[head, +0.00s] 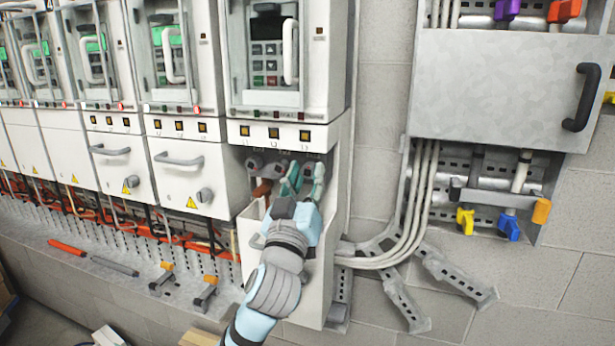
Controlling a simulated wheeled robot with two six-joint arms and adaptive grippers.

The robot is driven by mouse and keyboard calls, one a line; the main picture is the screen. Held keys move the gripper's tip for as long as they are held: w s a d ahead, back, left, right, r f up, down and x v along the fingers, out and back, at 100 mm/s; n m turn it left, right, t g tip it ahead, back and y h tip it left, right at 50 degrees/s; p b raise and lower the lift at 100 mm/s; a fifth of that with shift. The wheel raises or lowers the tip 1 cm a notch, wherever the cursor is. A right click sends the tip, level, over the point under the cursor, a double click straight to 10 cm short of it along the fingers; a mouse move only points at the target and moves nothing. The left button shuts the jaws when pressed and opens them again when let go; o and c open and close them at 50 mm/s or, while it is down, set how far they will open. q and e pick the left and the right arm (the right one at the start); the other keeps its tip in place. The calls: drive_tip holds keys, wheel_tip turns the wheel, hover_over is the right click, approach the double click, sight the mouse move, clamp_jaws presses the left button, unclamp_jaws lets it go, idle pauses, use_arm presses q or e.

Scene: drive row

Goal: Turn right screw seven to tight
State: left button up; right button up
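The open lower compartment (337,150) of the nearest drive shows dark, partly shaded parts inside. I cannot make out which screw is number seven or how it is turned. My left arm comes up from the bottom, and its blue and grey wrist stands in front of this compartment. My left gripper (301,178) reaches into the opening, with teal pieces that look like its fingers beyond the wrist. Whether they are open, shut or touching a screw is unclear. My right gripper is not in view.
A row of drives with handles (180,158) runs left. A grey cabinet (490,85) with a black handle (582,97) hangs at right. White cables (423,205) bend down beside the compartment. An orange-handled tool (67,247) lies on the ledge below the drives.

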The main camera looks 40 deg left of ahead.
use_arm(q)
drive_tip(key=shift+w, duration=0.15)
clamp_jaws()
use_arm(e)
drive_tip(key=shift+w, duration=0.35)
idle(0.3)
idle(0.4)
use_arm(q)
drive_tip(key=shift+o, duration=1.2)
unclamp_jaws()
drive_tip(key=shift+o, duration=0.2)
drive_tip(key=shift+f, duration=0.1)
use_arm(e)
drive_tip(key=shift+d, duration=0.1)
